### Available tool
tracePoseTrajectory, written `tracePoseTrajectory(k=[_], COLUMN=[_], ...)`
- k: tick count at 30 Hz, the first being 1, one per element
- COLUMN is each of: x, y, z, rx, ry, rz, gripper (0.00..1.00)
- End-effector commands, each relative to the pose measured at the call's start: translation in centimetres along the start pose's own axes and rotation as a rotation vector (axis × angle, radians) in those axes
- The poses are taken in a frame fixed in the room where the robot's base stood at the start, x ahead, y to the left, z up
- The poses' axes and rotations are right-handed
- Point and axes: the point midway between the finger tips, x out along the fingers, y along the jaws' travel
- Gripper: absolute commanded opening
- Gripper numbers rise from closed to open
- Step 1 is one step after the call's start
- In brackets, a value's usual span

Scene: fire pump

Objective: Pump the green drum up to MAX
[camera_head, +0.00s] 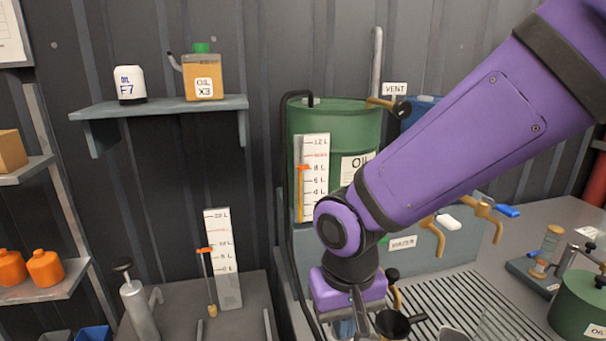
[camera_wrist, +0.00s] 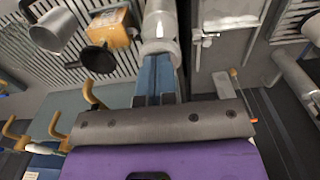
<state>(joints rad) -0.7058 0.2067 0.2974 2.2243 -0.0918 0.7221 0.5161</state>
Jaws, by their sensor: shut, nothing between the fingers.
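The green drum (camera_head: 336,118) stands behind my arm in the head view, with an "OIL" label partly hidden by the arm. A white level scale (camera_head: 312,178) is on its front. Its orange marker (camera_head: 303,168) sits at about 8 L, below a small red mark. My gripper (camera_head: 345,328) points down in front of the drum, low in the head view. In the wrist view its blue fingers (camera_wrist: 158,78) are shut and empty. A pale grey cylinder (camera_wrist: 160,28) lies just beyond the fingertips; I cannot tell whether they touch it.
A grey hand pump (camera_head: 138,308) with a black knob stands at lower left. A second scale (camera_head: 222,258) is beside it. A black cup (camera_head: 398,324) is right of my gripper, by a slatted grate (camera_head: 465,310). Taps (camera_head: 432,235) stick out right of my arm. A small green drum (camera_head: 582,300) stands far right.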

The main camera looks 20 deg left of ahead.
Motion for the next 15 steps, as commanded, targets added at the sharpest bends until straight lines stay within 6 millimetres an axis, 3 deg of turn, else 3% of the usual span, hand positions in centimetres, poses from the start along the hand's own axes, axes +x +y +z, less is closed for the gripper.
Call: tracePoseTrajectory(k=[15], x=[-2.9], y=[0.0], z=[0.0], rx=[0.0], ry=[0.0], rz=[0.0], gripper=[0.0])
